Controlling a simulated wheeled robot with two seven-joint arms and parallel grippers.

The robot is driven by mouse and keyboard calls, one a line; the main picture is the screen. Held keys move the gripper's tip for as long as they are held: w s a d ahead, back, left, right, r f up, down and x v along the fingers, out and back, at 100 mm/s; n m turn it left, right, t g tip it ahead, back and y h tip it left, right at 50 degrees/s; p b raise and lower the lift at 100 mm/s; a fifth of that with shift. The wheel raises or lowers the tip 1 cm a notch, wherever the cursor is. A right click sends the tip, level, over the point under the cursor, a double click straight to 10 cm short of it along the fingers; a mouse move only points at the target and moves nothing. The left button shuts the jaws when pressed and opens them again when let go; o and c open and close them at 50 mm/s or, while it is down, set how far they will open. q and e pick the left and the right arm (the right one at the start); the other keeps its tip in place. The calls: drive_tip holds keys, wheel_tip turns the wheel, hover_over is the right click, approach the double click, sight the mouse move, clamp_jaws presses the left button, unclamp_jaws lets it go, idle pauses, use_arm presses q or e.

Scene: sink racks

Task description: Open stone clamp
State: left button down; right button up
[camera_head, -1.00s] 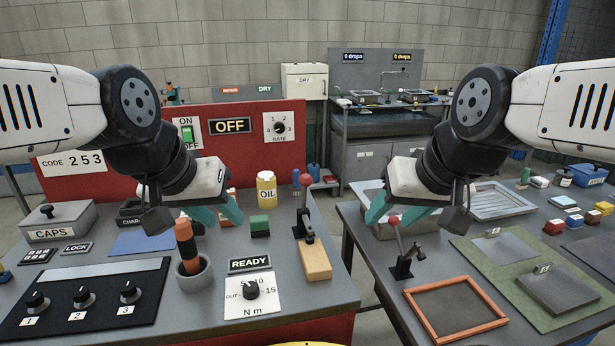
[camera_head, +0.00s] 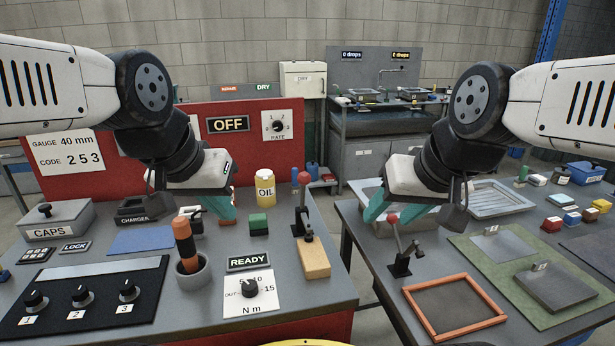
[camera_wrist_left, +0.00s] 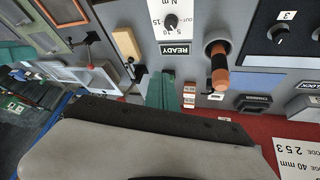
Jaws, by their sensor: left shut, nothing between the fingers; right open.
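A toggle clamp with a red knob (camera_head: 304,180) stands at the right side of the left bench. Its lever points up, and its base sits at the far end of a tan block (camera_head: 314,258), which looks like the stone. The block also shows in the left wrist view (camera_wrist_left: 126,43). A second red-knobbed clamp (camera_head: 396,242) stands on the right bench, its lever tilted. My left gripper (camera_head: 222,208) is shut and empty, above the left bench, left of the first clamp and apart from it. My right gripper (camera_head: 374,210) is open and empty above the right bench, near the second clamp.
Near my left gripper are the yellow OIL jar (camera_head: 265,188) and a green-topped block (camera_head: 259,224). An orange-and-black handle stands in a grey cup (camera_head: 193,278). A torque dial (camera_head: 250,290) lies in front. A gap separates the benches. An orange frame (camera_head: 454,308) lies on the right bench.

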sight(307, 175)
use_arm(q)
drive_tip(key=w+d+r+m+y, duration=0.1)
drive_tip(key=w+d+r+m, duration=0.15)
drive_tip(key=d, duration=0.35)
drive_tip(key=w+d+r+m+g+y, duration=0.1)
drive_tip(key=w+d+m+y, duration=0.1)
drive_tip(key=w+d+m, duration=0.3)
drive_tip(key=w+d+r+m+y, duration=0.1)
drive_tip(key=d+m, duration=0.2)
drive_tip(key=d, duration=0.4)
drive_tip(key=w+a+f, duration=0.3)
drive_tip(key=w+f, duration=0.5)
drive_tip(key=shift+w+a+r+g, duration=0.25)
drive_tip(key=shift+w+g, duration=0.25)
drive_tip(key=shift+w, duration=0.2)
drive_tip(key=shift+w+a+r+g, duration=0.15)
drive_tip(key=shift+w+r+g, duration=0.1)
drive_tip(key=shift+w+g, duration=0.35)
drive_tip(key=w+a+f+g, duration=0.1)
drive_tip(key=w, duration=0.5)
drive_tip(key=w+a+f+g+h, duration=0.1)
drive_tip(key=w+g, duration=0.1)
drive_tip(key=w, duration=0.5)
drive_tip(key=shift+a+f+g, duration=0.25)
drive_tip(key=shift+a+g, duration=0.05)
drive_tip(key=shift+a, duration=0.1)
